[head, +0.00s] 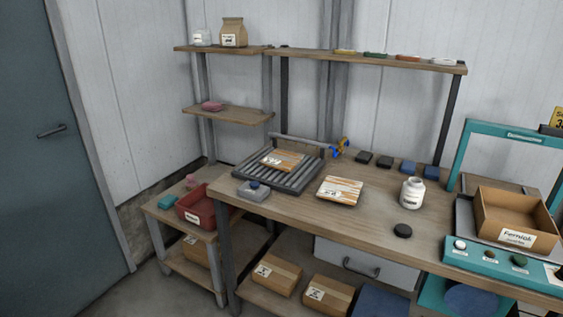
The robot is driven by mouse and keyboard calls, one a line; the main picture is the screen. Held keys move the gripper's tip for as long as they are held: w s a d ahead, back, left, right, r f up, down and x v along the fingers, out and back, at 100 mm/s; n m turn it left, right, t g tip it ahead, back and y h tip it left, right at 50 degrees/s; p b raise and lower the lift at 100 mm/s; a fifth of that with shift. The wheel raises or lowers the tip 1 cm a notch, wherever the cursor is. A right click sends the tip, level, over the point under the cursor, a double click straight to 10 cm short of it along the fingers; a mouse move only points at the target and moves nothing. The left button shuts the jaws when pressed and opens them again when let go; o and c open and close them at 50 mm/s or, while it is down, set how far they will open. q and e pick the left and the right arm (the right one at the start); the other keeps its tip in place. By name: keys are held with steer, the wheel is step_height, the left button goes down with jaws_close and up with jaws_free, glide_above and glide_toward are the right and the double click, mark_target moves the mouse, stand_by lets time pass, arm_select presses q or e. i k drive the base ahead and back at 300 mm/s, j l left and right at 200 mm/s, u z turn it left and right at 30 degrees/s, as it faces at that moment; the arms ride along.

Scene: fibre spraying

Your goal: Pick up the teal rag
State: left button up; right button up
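A small teal folded cloth, which looks like the teal rag (168,202), lies on the front left part of the low side table (152,212). It is just left of a red bin (196,208) with a white label. A pink item (192,181) lies behind it, near the bin. Neither of my grippers shows in the head view.
The workbench (290,209) holds a roller rack (250,172), wooden pieces, a white jar (412,193) and an open cardboard box (510,221) beside a teal frame. A grey door (50,150) stands at left. Floor shows between door and side table.

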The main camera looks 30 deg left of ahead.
mark_target(170, 199)
steer(key=u, duration=1.7)
